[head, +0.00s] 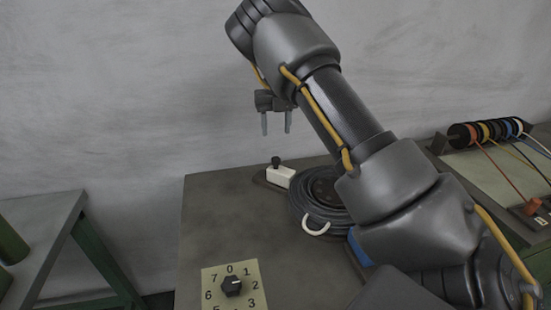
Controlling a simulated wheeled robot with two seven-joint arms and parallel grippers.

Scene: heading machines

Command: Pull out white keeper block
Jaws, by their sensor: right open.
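The white keeper block (281,177) sits on a dark mount at the back of the grey machine table, left of the coil of dark wire (305,207). A small black knob (276,162) stands at its back. My right gripper (276,124) is above the block, clear of it. Its two fingers point down and are apart, with nothing between them. My left gripper is not in view.
A numbered dial plate (251,272) with a black knob lies at the table front. A white loop handle (316,228) is at the coil's front. Coloured wire spools (484,131) stand at right. A green-legged bench (40,222) is at left. The table's left part is clear.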

